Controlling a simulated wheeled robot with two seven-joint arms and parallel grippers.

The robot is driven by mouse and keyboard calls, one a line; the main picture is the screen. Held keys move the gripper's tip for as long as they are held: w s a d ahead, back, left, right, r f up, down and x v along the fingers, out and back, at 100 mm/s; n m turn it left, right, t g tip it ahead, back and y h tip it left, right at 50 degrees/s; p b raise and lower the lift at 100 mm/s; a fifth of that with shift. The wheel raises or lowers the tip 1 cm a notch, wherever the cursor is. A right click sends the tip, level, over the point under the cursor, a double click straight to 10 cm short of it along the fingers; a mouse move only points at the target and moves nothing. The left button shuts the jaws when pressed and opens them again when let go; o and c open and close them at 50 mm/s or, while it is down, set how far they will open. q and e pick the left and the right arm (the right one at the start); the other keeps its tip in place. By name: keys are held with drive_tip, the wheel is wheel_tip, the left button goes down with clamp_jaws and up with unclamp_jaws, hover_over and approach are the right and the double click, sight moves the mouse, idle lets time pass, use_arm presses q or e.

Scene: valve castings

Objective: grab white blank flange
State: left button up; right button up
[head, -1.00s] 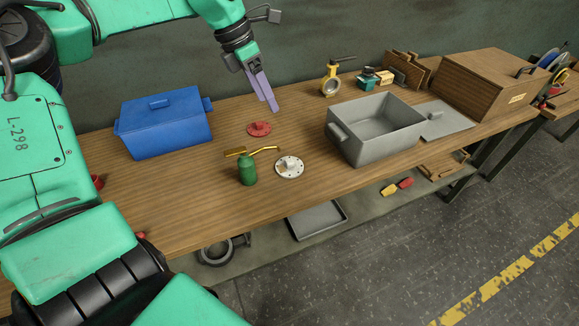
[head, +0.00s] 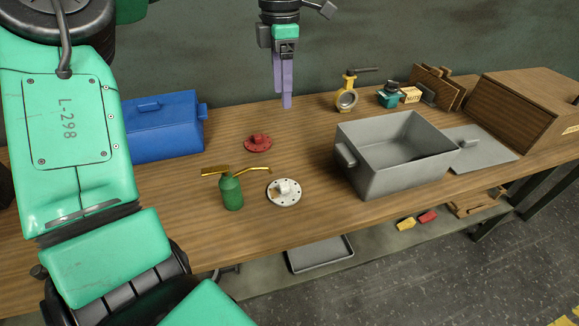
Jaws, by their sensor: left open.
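The white blank flange (head: 285,195) is a round pale disc with holes around its rim and a raised block in its middle. It lies flat on the wooden bench, to the right of a green oil can. My left gripper (head: 286,104) points down with two purple fingers, above the back part of the bench. It is open and empty, well behind the flange in the picture and apart from it. My right gripper is not in view.
A red flange (head: 258,143) lies between my gripper and the white one. The green oil can (head: 231,192) with brass spout stands close left of it. A blue box (head: 165,128) is at left, an open grey bin (head: 395,160) at right. The bench front (head: 330,215) is clear.

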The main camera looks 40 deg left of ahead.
use_arm(q)
wheel_tip(320, 180, down, 6)
drive_tip(key=b, duration=1.3)
hover_over(285, 185)
wheel_tip(285, 185, down, 9)
wheel_tip(285, 185, down, 14)
drive_tip(key=shift+a+f+p, duration=0.1)
drive_tip(key=shift+f+p, duration=0.05)
drive_tip(key=shift+p, duration=0.15)
drive_tip(key=shift+s, duration=0.1)
clamp_jaws()
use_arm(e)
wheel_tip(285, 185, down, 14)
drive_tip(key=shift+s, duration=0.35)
